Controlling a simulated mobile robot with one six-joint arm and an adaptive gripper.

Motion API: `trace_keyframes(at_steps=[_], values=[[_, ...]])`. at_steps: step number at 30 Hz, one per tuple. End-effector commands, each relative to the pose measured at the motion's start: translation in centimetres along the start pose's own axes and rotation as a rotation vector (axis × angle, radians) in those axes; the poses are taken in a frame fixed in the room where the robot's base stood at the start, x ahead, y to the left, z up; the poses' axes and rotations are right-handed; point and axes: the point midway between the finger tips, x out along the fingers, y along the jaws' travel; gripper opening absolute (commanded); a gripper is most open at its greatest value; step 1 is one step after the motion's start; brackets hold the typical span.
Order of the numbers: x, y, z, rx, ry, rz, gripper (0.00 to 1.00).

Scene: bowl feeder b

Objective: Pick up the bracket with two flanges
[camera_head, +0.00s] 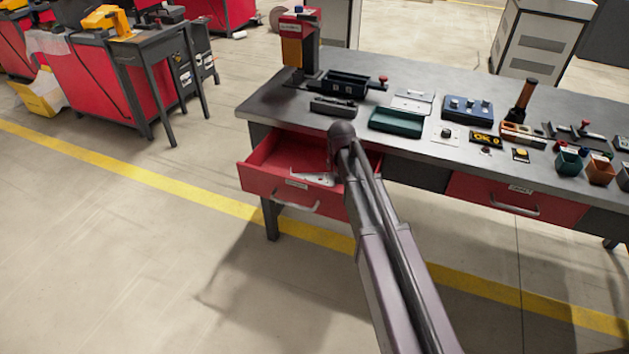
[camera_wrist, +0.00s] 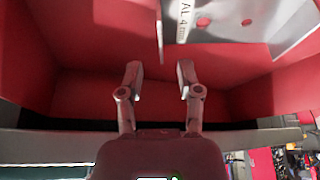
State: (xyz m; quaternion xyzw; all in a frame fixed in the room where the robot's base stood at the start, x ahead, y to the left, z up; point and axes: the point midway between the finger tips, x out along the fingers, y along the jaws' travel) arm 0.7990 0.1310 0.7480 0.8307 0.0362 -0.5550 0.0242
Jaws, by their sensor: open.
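A silver metal bracket (camera_wrist: 225,30) lies in the open red drawer, at the upper right of the wrist view. It has round holes, lettering that reads "AL 4 mm", and a thin upright flange edge near the picture's top middle. Part of it runs out of the frame, so I cannot see both flanges clearly. The bracket also shows in the head view (camera_head: 312,177), partly covered by my arm. My gripper (camera_wrist: 160,78) is open and empty inside the drawer. Its two fingers point toward the flange edge, apart from it. In the head view my arm hides the gripper.
The red drawer (camera_head: 257,181) stands pulled out under the left end of the grey bench (camera_head: 270,101). Its walls surround my gripper. A green tray (camera_head: 396,122), a black bin (camera_head: 344,84) and control boxes stand on the bench top. Another red drawer (camera_head: 480,188) is closed.

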Motion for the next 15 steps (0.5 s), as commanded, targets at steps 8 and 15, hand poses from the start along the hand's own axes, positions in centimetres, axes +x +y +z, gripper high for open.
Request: trace_keyframes(at_steps=[8, 15], values=[[2.2, -0.1, 0.4, 0.000, 0.000, 0.000, 0.46], [4.0, -0.1, 0.5, 0.000, 0.000, 0.000, 0.46]])
